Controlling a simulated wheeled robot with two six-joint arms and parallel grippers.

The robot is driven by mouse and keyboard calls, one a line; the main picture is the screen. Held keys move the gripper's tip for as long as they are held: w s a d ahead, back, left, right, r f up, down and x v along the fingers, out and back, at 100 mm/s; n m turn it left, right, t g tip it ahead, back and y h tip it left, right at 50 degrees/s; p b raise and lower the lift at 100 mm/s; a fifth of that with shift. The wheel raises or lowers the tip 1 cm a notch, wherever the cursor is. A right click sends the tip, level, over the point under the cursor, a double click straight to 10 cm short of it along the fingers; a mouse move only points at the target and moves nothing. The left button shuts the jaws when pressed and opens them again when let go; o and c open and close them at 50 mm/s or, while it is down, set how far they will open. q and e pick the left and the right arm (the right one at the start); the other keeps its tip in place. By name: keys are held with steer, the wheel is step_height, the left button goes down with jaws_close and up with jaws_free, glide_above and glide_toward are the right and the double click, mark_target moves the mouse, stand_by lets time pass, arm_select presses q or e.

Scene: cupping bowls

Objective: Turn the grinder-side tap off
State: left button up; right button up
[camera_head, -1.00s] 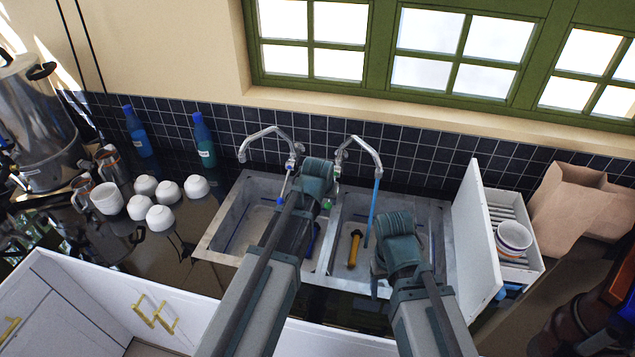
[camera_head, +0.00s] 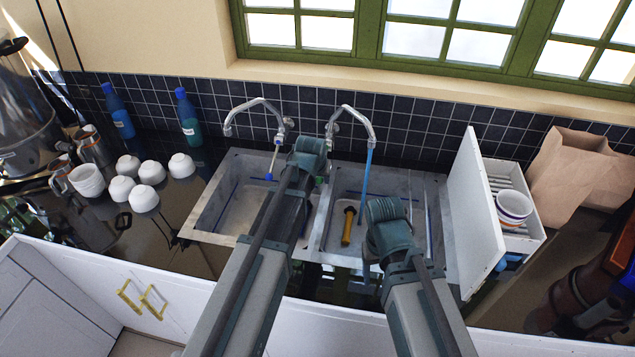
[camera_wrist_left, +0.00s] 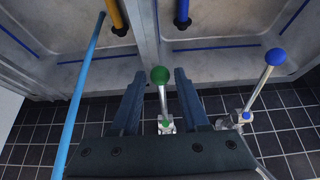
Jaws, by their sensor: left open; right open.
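Two chrome taps stand at the back of the double sink. The right tap (camera_head: 355,112) runs a blue stream (camera_head: 367,172) into the right basin; the left tap (camera_head: 256,104) shows no stream. My left gripper (camera_head: 309,160) is over the divider between the basins. In the left wrist view its open fingers (camera_wrist_left: 159,92) stand either side of a lever with a green knob (camera_wrist_left: 160,75), with gaps on both sides. A blue-knobbed lever (camera_wrist_left: 275,57) lies outside them. My right gripper (camera_head: 386,225) is open above the right basin's front; its fingertips are largely hidden.
A white rack with an upright panel (camera_head: 475,215) stands right of the sink, holding a bowl (camera_head: 514,209). A paper bag (camera_head: 575,170) is beyond it. White cups, a blue bottle (camera_head: 118,112) and a teal bottle (camera_head: 188,118) stand left. A yellow-black drain piece (camera_head: 348,225) is in the right basin.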

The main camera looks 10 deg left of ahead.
mark_target(319, 182)
arm_select(q)
steer(key=shift+w+f+p, duration=0.15)
steer(key=shift+f+p, duration=0.05)
steer(key=shift+p, duration=0.1)
steer(key=shift+c, duration=0.7)
arm_select(e)
steer(key=shift+f, duration=0.2)
arm_select(q)
steer(key=c, duration=0.6)
steer(key=shift+o, duration=0.2)
steer(key=shift+w+f+b, duration=0.15)
steer(key=shift+f+b, duration=0.55)
steer(key=shift+w+f+b, duration=0.1)
steer(key=shift+f+b, duration=0.55)
arm_select(e)
steer(key=shift+f, duration=1.3)
arm_select(q)
steer(key=shift+r, duration=0.1)
steer(key=o, duration=1.1)
steer(key=shift+c, duration=0.2)
arm_select(e)
steer(key=shift+r, duration=0.1)
